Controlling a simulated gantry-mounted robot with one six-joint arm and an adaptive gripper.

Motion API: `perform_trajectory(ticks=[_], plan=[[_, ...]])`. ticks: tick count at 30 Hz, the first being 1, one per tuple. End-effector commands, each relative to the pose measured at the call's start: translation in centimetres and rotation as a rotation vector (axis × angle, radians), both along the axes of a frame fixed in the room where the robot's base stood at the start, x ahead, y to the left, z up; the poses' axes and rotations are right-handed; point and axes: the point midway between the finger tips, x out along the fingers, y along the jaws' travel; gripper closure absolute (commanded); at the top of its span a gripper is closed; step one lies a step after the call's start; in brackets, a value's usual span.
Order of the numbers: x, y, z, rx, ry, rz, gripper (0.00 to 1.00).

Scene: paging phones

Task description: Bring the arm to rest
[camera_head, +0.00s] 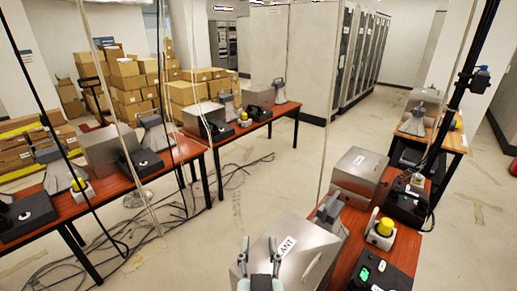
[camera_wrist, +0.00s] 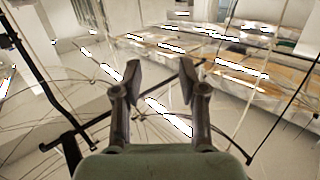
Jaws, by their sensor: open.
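My gripper (camera_head: 260,254) is at the bottom centre of the head view, its two fingers pointing up and spread apart. In the wrist view my gripper (camera_wrist: 161,78) is also open, with nothing between the fingertips. In the head view it overlaps a metal box with a white label (camera_head: 290,247); I cannot tell the gap between them. The wrist view looks past the fingers at a blurred, tilted room with bright strips and dark bars.
A right-hand table (camera_head: 344,268) carries metal boxes, dark phone units and a yellow-topped device (camera_head: 385,227). Another table (camera_head: 190,160) with similar equipment stands left, cables (camera_head: 150,225) on the floor. Cardboard boxes (camera_head: 130,85) and cabinets (camera_head: 355,55) stand behind. The central floor (camera_head: 290,165) is mostly clear.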

Motion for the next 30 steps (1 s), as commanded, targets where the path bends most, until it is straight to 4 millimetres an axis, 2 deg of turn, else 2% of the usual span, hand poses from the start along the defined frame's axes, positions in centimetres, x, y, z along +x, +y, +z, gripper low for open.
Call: perform_trajectory(ticks=[1, 3, 6, 12, 19, 20, 21, 26, 30], plan=[[-1.5, 0.6, -2.2, -0.050, -0.025, -0.005, 0.58], [-2.5, 0.3, -9.1, -0.042, 0.048, -0.007, 0.58], [-4.3, 0.2, -15.5, -0.041, 0.125, -0.005, 0.58], [-7.3, 0.2, -24.9, -0.039, 0.247, -0.002, 0.58], [-10.4, 0.2, -33.7, -0.039, 0.358, -0.001, 0.58], [-10.5, 0.2, -31.8, -0.038, 0.360, -0.001, 0.58], [-10.4, 0.2, -28.8, -0.038, 0.358, -0.001, 0.58], [-10.3, 0.2, -24.1, -0.037, 0.359, -0.002, 0.58], [-10.3, 0.1, -19.0, -0.037, 0.359, -0.003, 0.58]])
